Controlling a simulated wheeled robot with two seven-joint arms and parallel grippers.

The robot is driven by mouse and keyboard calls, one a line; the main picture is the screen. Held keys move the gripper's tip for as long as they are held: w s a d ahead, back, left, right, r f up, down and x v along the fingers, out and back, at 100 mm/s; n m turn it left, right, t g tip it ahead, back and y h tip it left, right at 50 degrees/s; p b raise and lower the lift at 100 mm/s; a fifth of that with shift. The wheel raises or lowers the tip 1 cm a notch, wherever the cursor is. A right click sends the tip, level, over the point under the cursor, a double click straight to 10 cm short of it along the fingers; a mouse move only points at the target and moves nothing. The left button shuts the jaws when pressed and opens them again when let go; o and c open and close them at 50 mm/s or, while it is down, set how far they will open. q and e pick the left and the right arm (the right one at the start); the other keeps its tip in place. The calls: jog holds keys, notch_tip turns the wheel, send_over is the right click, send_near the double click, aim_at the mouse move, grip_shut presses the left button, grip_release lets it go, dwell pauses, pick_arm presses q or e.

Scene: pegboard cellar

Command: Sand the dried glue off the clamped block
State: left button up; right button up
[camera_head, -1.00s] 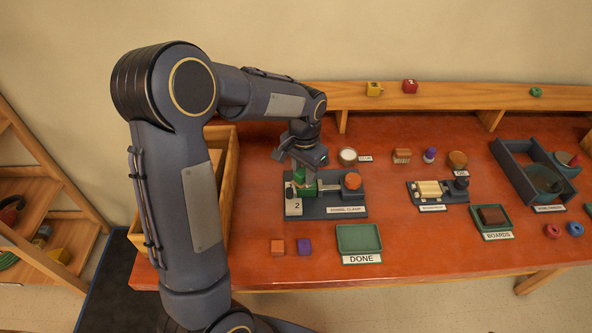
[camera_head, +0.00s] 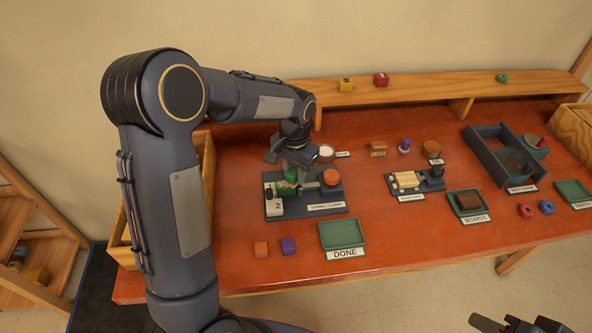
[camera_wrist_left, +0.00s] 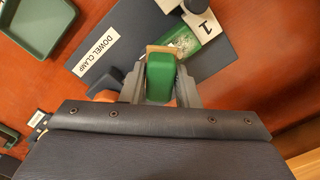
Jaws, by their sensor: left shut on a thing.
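My left gripper (camera_head: 296,167) is shut on a green sanding block (camera_wrist_left: 160,78) with a tan underside. It holds the block low over the dowel clamp (camera_head: 318,206), at the clamp's left part. The clamped green block (camera_head: 285,188) shows just beyond the sanding block in the left wrist view (camera_wrist_left: 186,41), with pale, whitish patches on its top. Whether the two touch is hard to tell. The sanding block hides part of the clamped block. What looks like my right gripper (camera_head: 492,323) is at the lower right edge, mostly cut off.
An empty green DONE tray (camera_head: 339,234) stands in front of the clamp. An orange cube (camera_head: 261,249) and a purple cube (camera_head: 288,246) lie left of it. A BOARDS tray (camera_head: 466,203) and a second fixture (camera_head: 417,184) stand to the right. A wooden box wall (camera_head: 122,235) borders the left.

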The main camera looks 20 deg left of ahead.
pick_arm(q)
jog(key=shift+s+a+f, duration=0.1)
jog(key=shift+s+a, duration=0.35)
jog(key=shift+a, duration=0.3)
jog(key=shift+s+a+f, duration=0.1)
jog(key=shift+s+a, duration=0.4)
jog(key=shift+a, duration=0.3)
jog(key=shift+s+a+f, duration=0.1)
jog(key=shift+s+a, duration=0.35)
jog(key=shift+a, duration=0.3)
jog(key=shift+s+a, duration=0.1)
jog(key=shift+a+r+p, duration=0.1)
jog(key=shift+r+p, duration=0.35)
jog(key=shift+r, duration=0.3)
jog(key=shift+c, duration=0.3)
notch_tip(320, 180, up, 3)
jog(key=shift+s+f+p, duration=0.1)
jog(key=shift+s+p, duration=0.05)
jog(key=shift+p, duration=0.85)
jog(key=shift+r+p, duration=0.65)
jog(key=shift+r, duration=0.25)
notch_tip(320, 180, up, 3)
jog(key=shift+p, duration=1.2)
